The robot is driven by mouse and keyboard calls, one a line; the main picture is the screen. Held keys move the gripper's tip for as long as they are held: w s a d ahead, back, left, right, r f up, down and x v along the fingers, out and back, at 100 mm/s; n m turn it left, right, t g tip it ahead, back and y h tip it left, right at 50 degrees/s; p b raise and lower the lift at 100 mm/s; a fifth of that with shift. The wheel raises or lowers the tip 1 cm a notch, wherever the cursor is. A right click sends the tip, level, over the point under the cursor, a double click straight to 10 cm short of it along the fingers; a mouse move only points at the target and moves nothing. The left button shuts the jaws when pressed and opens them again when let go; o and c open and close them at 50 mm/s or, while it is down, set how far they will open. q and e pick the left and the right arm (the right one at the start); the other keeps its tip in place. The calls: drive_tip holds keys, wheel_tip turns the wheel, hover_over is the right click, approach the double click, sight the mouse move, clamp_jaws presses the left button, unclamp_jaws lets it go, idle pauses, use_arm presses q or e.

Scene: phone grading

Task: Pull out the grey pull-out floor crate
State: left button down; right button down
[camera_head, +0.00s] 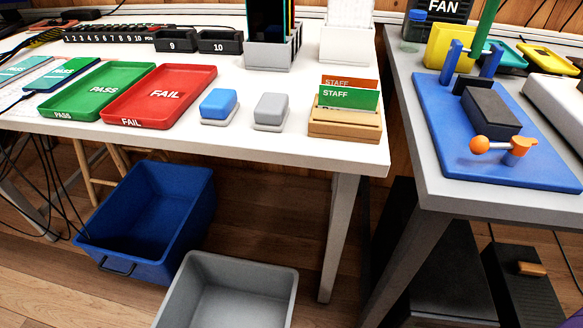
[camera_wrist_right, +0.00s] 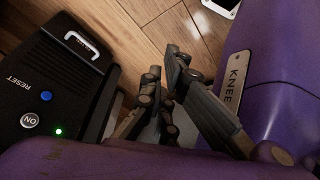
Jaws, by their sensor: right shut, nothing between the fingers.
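The grey floor crate (camera_head: 284,286) stands on the wood floor at the bottom of the head view, in front of the white table. Its near part is cut off by the picture's edge. The part of its inside that shows looks empty, and no handle shows on it. My right gripper (camera_wrist_right: 163,68) shows only in the right wrist view. It is shut and empty above the wood floor, next to a black box. The crate cannot be made out clearly in that view. My left gripper is in neither view.
A blue crate (camera_head: 191,222) with a dark front handle stands left of the grey crate, close to it. The white table (camera_head: 290,148) and its leg (camera_head: 337,240) are behind and right. The black box (camera_wrist_right: 62,78) has a white handle, buttons and a green light.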

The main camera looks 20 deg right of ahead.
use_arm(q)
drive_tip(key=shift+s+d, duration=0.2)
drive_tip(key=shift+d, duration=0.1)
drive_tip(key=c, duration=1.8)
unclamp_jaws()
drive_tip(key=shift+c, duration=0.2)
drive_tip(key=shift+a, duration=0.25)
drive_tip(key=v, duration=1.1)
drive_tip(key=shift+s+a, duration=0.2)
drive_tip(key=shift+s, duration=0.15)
use_arm(e)
drive_tip(key=shift+w+a, duration=0.25)
drive_tip(key=shift+w, duration=0.8)
